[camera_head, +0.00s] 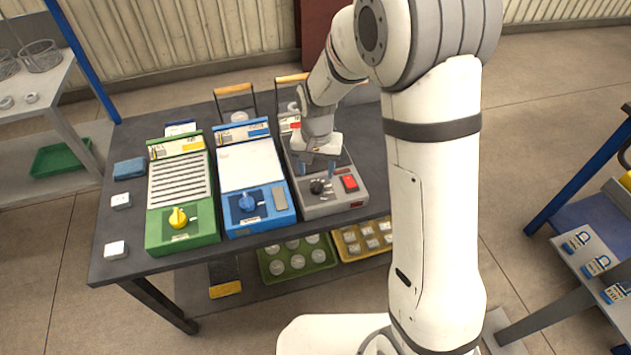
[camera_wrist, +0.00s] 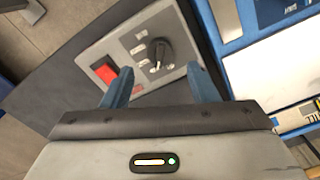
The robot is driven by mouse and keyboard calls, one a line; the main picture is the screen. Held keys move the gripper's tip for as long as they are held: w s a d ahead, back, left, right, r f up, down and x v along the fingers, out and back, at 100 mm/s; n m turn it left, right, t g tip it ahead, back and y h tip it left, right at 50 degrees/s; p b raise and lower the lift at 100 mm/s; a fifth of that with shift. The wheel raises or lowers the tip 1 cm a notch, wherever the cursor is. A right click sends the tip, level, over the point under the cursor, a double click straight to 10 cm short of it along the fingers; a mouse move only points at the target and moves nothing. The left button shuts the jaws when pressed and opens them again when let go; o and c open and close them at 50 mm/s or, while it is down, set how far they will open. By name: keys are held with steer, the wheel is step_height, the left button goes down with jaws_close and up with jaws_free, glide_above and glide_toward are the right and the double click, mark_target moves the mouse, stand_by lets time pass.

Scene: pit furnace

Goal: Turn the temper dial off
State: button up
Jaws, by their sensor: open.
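Three units with dials stand side by side on a dark table. The grey unit (camera_head: 334,206) has a black dial (camera_head: 317,187) beside a red switch (camera_head: 349,183). The blue unit (camera_head: 271,223) has a blue dial (camera_head: 247,202); the green unit (camera_head: 182,240) has a yellow dial (camera_head: 178,218). I cannot read which is labelled temper. My gripper (camera_head: 317,168) is open and empty above the grey unit's front panel. In the wrist view, the black dial (camera_wrist: 160,52) shows between and beyond the fingertips (camera_wrist: 162,84), apart from them, with pale marks around it. The red switch (camera_wrist: 105,75) is beside it.
The dark table (camera_head: 118,235) carries small white blocks (camera_head: 116,250) and a blue box (camera_head: 129,168) at left. Wooden-handled frames (camera_head: 234,90) rise behind the units. Green (camera_head: 300,268) and yellow (camera_head: 352,254) trays sit below. My arm hides the table's right part.

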mark_target(316, 183)
step_height(316, 183, down, 6)
steer(key=shift+r, duration=0.15)
steer(key=shift+c, duration=0.4)
steer(key=c, duration=0.9)
